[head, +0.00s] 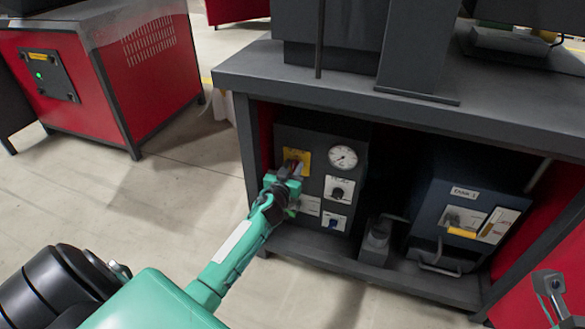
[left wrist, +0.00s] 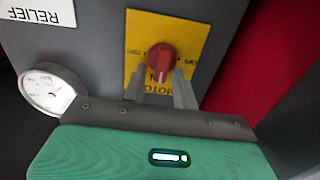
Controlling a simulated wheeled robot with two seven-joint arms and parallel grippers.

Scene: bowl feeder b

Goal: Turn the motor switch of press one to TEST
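The motor switch is a red knob (left wrist: 161,57) on a yellow plate (left wrist: 190,48), upside down in the left wrist view. In the head view the yellow plate (head: 304,156) is at the upper left of the dark control panel (head: 318,138), and my gripper partly hides the knob. My left gripper (head: 292,170) is at the plate. In the wrist view its two fingers (left wrist: 159,80) are apart, with their tips close to the knob's sides; contact is not clear. The switch lettering is too blurred to read its position. My right gripper (head: 549,283) is at the lower right, away from the panel.
The panel also has a white gauge (head: 343,158) and lower knobs. It stands under a grey bench top (head: 270,76), whose leg (head: 247,150) is close to my left arm. A blue unit (head: 465,215) stands to the right. A red cabinet (head: 110,75) is at left; floor between is clear.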

